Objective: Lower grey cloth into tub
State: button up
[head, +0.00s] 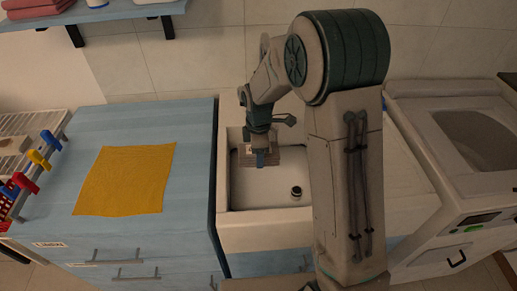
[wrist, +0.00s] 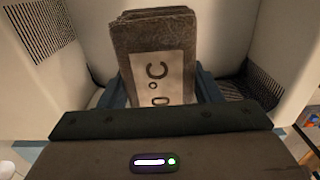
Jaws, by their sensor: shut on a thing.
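The grey cloth (head: 284,156) is a small folded bundle at my gripper, over the back part of the white tub. In the wrist view the cloth (wrist: 152,35) stands upright in layers, with a pale label marked "°C" facing me. My gripper (head: 262,158) points down and is shut on the cloth, with blue fingers on its two sides. The white tub (head: 248,190) is a square basin with a dark round drain in its floor. I cannot tell whether the cloth's lower edge touches the tub. My arm hides the tub's right part.
A blue cabinet (head: 190,200) with a flat yellow cloth (head: 127,180) stands left of the tub. A rack with coloured clips (head: 40,160) is at its left end. A white top-opening machine (head: 440,190) stands at right. A shelf (head: 125,12) hangs upper left.

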notch_tip(320, 180, down, 15)
jog(key=b, duration=1)
jog(key=o, duration=1.1)
jog(key=shift+r, duration=0.1)
notch_tip(320, 180, up, 14)
jog(key=shift+f+p, duration=0.15)
jog(key=shift+p, duration=0.25)
